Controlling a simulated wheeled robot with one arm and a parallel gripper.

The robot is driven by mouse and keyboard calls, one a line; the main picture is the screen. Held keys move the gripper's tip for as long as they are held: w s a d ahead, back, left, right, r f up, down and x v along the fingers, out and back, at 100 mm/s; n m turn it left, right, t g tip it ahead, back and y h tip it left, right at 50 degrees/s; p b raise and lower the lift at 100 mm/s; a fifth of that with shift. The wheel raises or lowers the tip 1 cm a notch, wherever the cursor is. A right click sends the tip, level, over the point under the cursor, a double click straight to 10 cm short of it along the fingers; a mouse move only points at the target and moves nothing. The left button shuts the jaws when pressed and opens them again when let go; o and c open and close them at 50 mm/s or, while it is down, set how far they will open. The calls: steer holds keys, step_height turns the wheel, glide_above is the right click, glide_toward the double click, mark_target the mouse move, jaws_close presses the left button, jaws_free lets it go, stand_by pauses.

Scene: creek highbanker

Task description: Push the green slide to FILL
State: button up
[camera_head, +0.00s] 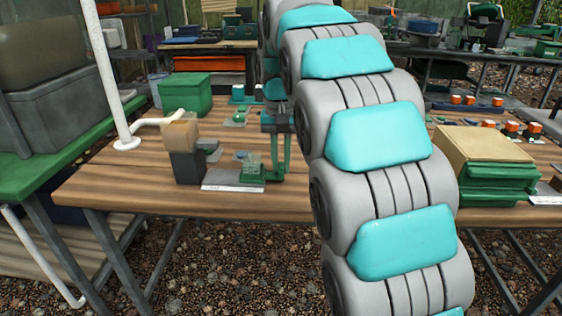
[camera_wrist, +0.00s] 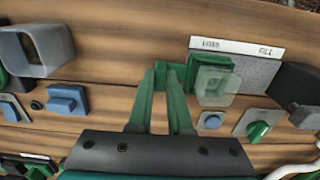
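The green slide (camera_wrist: 202,77) is a small green block with a clear cover, on a grey track plate (camera_wrist: 252,72). In the wrist view, the white label strip (camera_wrist: 236,47) behind the plate reads FILL at the right end; the left word is blurred. The slide sits at the plate's left end, with bare plate to its right. In the head view the slide (camera_head: 250,173) is low on the bench. My gripper (camera_wrist: 165,70) points down with its green fingers just left of the slide, touching or almost touching it. Whether the fingertips meet is unclear.
On the wooden bench (camera_head: 120,188), a dark block with a tan top (camera_head: 183,150) stands left of the plate in the head view. A green knob (camera_wrist: 258,131) and a blue button (camera_wrist: 211,121) lie close by. A white pipe (camera_head: 107,75) rises farther left.

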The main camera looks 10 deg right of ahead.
jaws_close()
stand_by(0.8)
